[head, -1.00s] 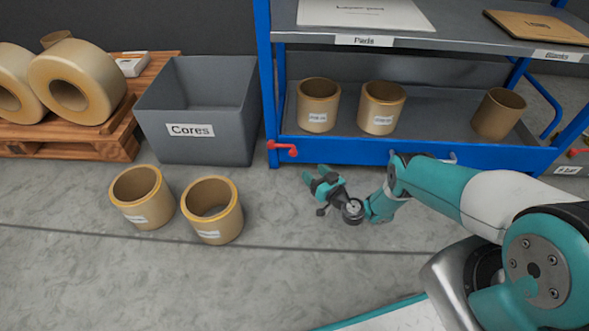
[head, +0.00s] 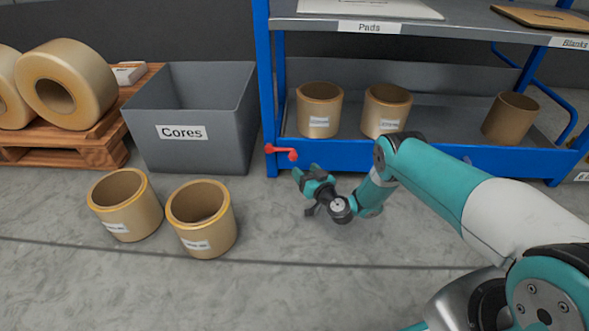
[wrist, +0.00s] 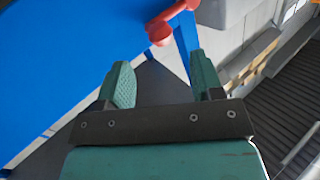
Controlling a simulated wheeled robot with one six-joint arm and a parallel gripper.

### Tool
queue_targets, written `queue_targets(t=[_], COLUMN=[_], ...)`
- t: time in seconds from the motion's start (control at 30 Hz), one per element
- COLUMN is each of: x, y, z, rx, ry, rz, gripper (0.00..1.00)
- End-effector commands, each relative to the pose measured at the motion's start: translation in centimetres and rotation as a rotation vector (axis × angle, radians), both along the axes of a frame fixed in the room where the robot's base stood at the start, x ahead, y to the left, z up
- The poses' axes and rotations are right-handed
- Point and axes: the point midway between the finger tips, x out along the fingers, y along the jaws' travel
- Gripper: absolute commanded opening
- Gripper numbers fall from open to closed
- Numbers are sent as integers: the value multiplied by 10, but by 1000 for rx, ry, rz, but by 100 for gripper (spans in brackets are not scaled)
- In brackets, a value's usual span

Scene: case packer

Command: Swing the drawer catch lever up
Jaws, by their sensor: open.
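The red catch lever (head: 281,151) is on the left end of the blue drawer front (head: 340,161), at the bottom of the rack. It lies nearly level, with its knob end to the right. My gripper (head: 304,174) is just below and right of the lever, apart from it. In the wrist view, my gripper (wrist: 162,82) is open and empty, with its two teal fingers spread. The red lever (wrist: 171,21) shows past the fingertips at the top, against the blue drawer front (wrist: 75,60).
A grey Cores bin (head: 190,120) stands left of the rack. Two cardboard cores, a left one (head: 125,207) and a right one (head: 203,220), stand on the floor before it. Several cores stand on the drawer's grey shelf. The floor around my gripper is clear.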

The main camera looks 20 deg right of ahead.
Motion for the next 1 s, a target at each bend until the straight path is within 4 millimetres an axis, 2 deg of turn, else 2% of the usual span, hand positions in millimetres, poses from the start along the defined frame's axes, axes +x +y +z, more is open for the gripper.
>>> queue_targets(t=[0.03, 0.1, 0.4, 0.6, 0.87, 0.9, 1.0], x=[10, 23, 60, 71, 72, 72, 71], y=[4, 7, 18, 21, 20, 20, 20], z=[-6, -5, -3, 0, 1, 1, 1], rx=[-3, -2, -1, 0, 1, 1, 1], ry=[-6, -6, -2, -1, 0, 0, 0], rz=[3, 2, 4, 1, 0, 0, 0], gripper=[60, 60, 60, 60, 60, 58, 35])
